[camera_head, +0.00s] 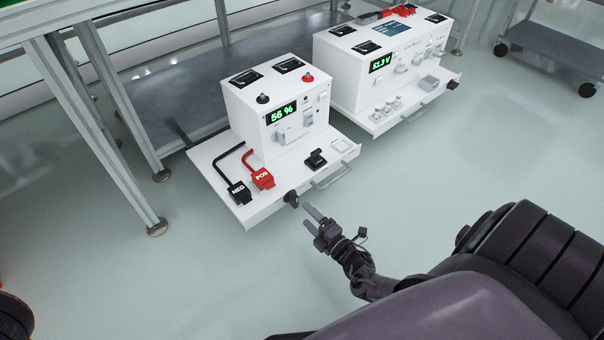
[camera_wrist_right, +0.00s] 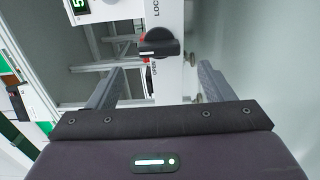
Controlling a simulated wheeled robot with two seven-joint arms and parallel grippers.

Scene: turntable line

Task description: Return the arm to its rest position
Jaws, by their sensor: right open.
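My right gripper (camera_head: 313,219) is open and empty, a little in front of the near edge of the white pull-out tray (camera_head: 222,204). A black rotary knob (camera_head: 291,199) on the tray's front face is just beyond the fingertips. In the right wrist view the two fingers (camera_wrist_right: 160,88) are apart, and the black knob (camera_wrist_right: 159,43) shows ahead between them, not touched. "LOCK" and "OPEN" markings sit beside it. My right arm reaches in from the lower right. My left gripper is not in view.
A white unit (camera_head: 285,112) reading 56 % stands on the tray with a black NEG connector (camera_head: 239,191) and red POS connector (camera_head: 263,179). A second unit (camera_head: 385,55) stands behind right. A grey cart (camera_head: 557,47) is at the far right. The floor in front is clear.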

